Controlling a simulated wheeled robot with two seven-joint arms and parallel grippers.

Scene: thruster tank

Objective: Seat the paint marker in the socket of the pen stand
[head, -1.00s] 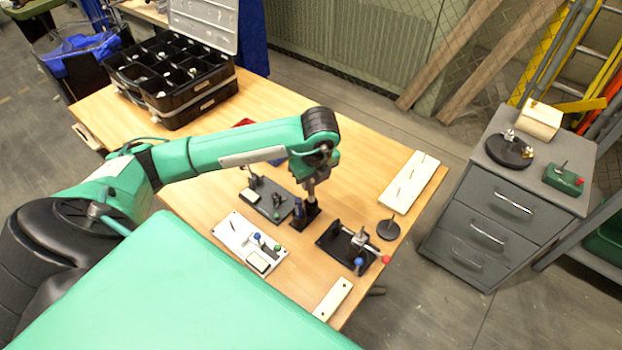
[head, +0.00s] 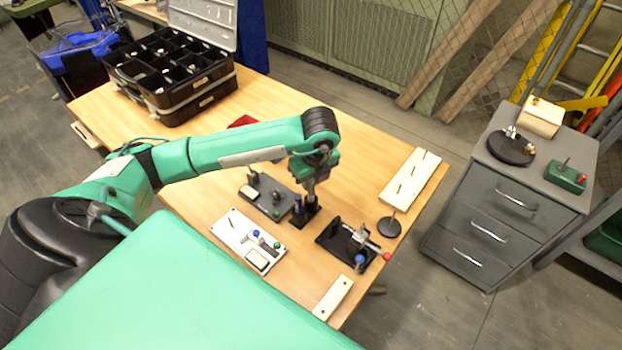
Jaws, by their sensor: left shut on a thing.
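My left gripper (head: 310,189) points down over a small black stand (head: 312,212), which I take to be the pen stand, near the middle of the table. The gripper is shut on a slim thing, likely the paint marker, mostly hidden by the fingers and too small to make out. A dark blue upright piece (head: 298,206) stands at the left side of the black stand. The socket is hidden, and I cannot tell whether the held thing is in it or above it. My right gripper is not in view.
A dark grey plate (head: 268,204) and a white panel (head: 237,236) lie to the left. A black fixture (head: 333,237) with a red-tipped rod and a round black disc (head: 389,228) are to the right. A pale board (head: 398,196) with pins lies near the right edge.

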